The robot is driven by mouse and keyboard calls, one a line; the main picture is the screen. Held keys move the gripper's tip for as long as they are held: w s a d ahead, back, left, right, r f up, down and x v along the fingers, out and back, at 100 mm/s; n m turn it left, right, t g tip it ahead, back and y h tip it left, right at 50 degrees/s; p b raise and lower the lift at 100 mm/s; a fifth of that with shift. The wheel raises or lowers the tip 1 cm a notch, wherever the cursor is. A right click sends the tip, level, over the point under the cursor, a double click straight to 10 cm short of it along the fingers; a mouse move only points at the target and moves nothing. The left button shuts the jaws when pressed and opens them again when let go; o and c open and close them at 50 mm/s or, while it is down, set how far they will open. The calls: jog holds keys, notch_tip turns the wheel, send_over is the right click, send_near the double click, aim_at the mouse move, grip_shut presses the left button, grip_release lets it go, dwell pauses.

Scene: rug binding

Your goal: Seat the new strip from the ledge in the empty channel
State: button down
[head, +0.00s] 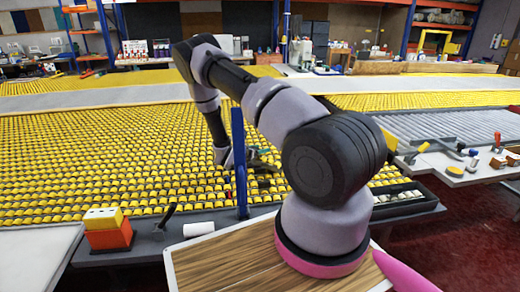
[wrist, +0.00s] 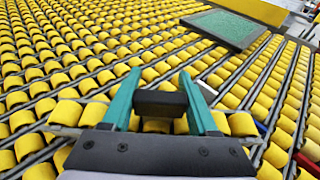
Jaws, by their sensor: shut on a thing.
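My gripper (wrist: 158,95) has two teal fingers closed on a dark block-like piece (wrist: 159,103) in the wrist view. Only a short end of this piece shows; I cannot tell whether it is the new strip. The gripper is over rows of yellow rollers (wrist: 60,50) separated by grey rails. In the head view my gripper (head: 252,160) is small over the roller bed (head: 110,150), partly hidden by a blue post. I cannot make out an empty channel or the ledge for certain. Contact between the held piece and the bed cannot be told.
The blue post (head: 239,165) stands upright near my gripper. A green panel in a dark frame (wrist: 225,28) lies on the rollers beyond it. A tool tray (head: 460,165) is at right. An orange-and-yellow block (head: 107,229) and a white roll (head: 199,229) sit on the front edge.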

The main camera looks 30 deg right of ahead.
jog(key=shift+f, duration=0.25)
jog(key=shift+c, duration=0.8)
grip_release()
